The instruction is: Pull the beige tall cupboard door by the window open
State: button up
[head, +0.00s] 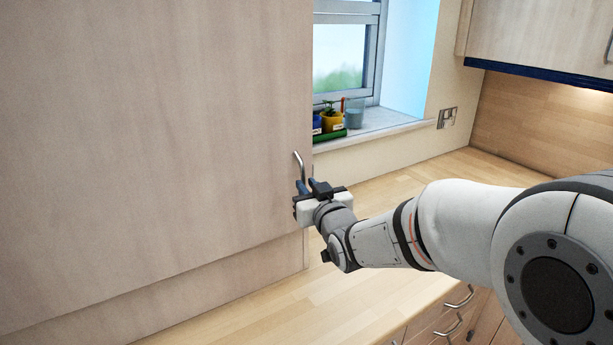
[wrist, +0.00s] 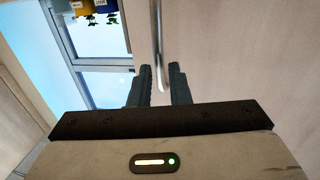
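The beige tall cupboard door (head: 150,130) fills the left of the head view and looks closed. Its slim metal bar handle (head: 298,163) is upright near the door's right edge, by the window. In the wrist view the handle (wrist: 157,35) runs down from the top, and its end lies between my two dark fingers. My gripper (head: 307,186) is at the lower part of the handle. In the wrist view my gripper (wrist: 160,70) is open, with a narrow gap between the fingers. I cannot tell whether either finger touches the handle.
A window (head: 342,55) has small plant pots (head: 331,121) and a glass (head: 354,112) on its sill. A wooden worktop (head: 400,190) runs below, with handled drawers (head: 450,325) under it. A wall cupboard (head: 540,35) hangs at the upper right.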

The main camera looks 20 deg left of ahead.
aim_at(304, 181)
jog(key=shift+p+x, duration=0.5)
jog(key=shift+x, duration=1.3)
jog(key=shift+c, duration=0.3)
grip_shut()
